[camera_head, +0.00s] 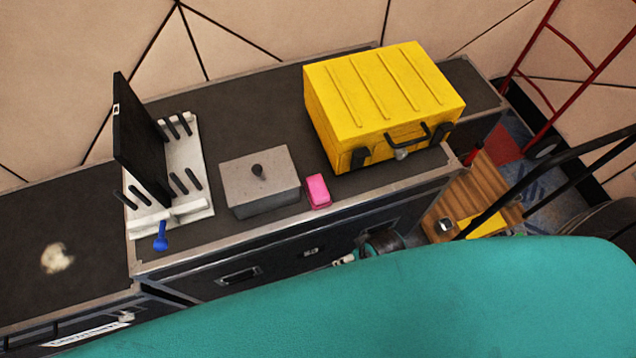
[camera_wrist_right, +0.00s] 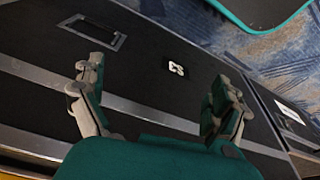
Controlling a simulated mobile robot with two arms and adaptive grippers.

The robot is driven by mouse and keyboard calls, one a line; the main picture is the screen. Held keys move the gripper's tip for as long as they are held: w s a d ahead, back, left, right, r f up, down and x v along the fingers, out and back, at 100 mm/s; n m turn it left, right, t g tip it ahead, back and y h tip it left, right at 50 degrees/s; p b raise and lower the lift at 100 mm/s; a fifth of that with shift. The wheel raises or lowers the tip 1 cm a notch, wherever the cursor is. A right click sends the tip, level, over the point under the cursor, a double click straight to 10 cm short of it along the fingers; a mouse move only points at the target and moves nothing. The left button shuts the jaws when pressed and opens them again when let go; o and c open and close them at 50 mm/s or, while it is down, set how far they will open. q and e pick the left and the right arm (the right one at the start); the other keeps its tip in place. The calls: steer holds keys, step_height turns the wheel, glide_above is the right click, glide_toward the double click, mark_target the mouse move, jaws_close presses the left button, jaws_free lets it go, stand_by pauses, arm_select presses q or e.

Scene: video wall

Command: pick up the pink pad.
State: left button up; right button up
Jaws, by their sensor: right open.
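The pink pad (camera_head: 318,191) is a small block on the dark top of the road case (camera_head: 232,110), close to its front edge. It sits between the grey box and the yellow case. The pink pad is not in the right wrist view. My left gripper is not in view.
A grey lidded box (camera_head: 260,182) stands just left of the pad. A yellow case (camera_head: 383,95) stands to the right and behind. A white rack (camera_head: 186,150) holds a dark panel, with a blue-handled item (camera_head: 161,238) at its front. A step of wooden slats (camera_head: 480,195) lies right.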

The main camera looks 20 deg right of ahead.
steer(key=w+a+r+n+g+p, duration=0.1)
steer(key=w+a+r+n+p, duration=0.1)
steer(key=w+a+r+n, duration=0.6)
steer(key=w+a+r+n+g+p, duration=0.1)
steer(key=w+a+r+n, duration=0.2)
steer(key=a+r, duration=0.8)
steer(key=n+h, duration=0.5)
glide_toward(317, 187)
steer(key=b+x, duration=0.1)
steer(key=x, duration=0.1)
steer(key=b+x, duration=0.2)
steer(key=shift+w+d+f, duration=0.2)
steer(key=shift+w+f, duration=0.05)
steer(key=shift+f, duration=0.1)
steer(key=shift+s+p+x, duration=0.1)
steer(key=shift+p+x, duration=0.1)
steer(key=shift+x, duration=1.25)
steer(key=shift+s+p+x, duration=0.15)
steer(key=shift+p+x, duration=0.05)
steer(key=shift+x, duration=1.25)
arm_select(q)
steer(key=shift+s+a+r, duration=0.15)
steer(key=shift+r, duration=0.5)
arm_select(e)
steer(key=c, duration=1.2)
